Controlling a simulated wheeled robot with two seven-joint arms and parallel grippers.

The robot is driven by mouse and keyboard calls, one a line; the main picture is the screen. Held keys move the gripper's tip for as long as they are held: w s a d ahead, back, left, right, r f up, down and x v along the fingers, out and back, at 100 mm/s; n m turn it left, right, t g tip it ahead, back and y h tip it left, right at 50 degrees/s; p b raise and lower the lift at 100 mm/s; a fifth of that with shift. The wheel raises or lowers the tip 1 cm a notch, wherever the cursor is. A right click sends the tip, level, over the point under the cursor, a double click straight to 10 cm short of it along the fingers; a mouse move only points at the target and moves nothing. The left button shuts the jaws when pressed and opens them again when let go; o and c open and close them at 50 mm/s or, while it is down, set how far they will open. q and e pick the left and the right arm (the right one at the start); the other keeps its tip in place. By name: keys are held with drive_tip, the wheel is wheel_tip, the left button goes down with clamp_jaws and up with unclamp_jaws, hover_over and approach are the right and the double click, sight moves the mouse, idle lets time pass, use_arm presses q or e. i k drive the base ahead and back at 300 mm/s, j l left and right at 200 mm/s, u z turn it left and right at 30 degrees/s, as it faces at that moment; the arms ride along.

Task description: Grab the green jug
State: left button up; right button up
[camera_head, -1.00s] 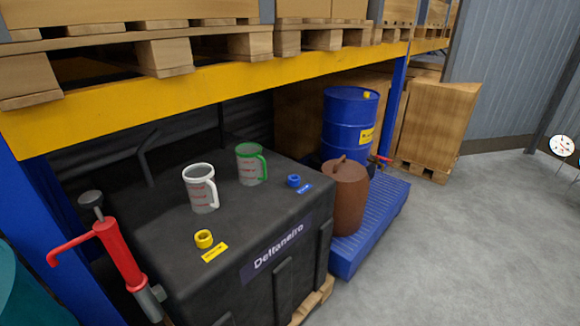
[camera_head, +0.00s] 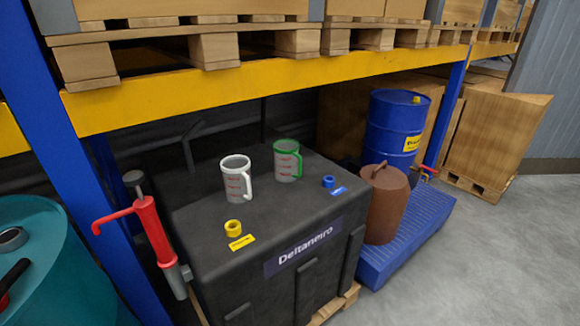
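The green jug (camera_head: 287,161) is a grey measuring jug with a green rim, a green handle on its right and red markings. It stands upright on top of the black tank (camera_head: 208,222), towards the back. A similar jug with a white rim and handle (camera_head: 236,179) stands in front of it and to its left, a small gap apart. Neither of my grippers is in view.
A yellow cap (camera_head: 233,227) and a blue cap (camera_head: 328,181) are on the tank top. A yellow beam (camera_head: 270,78) crosses above. A red hand pump (camera_head: 153,230) stands at left. A brown container (camera_head: 384,208) and blue drum (camera_head: 395,128) stand at right.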

sight(288, 161)
drive_tip(key=i+l+u, duration=0.2)
drive_tip(key=i+l, duration=0.2)
drive_tip(key=l, duration=0.25)
drive_tip(key=i+l, duration=0.2)
drive_tip(key=l, duration=0.15)
drive_tip(key=i+l+u, duration=0.15)
drive_tip(key=l, duration=0.2)
drive_tip(key=i+l+u, duration=0.1)
drive_tip(key=i+l, duration=0.15)
drive_tip(key=l, duration=0.1)
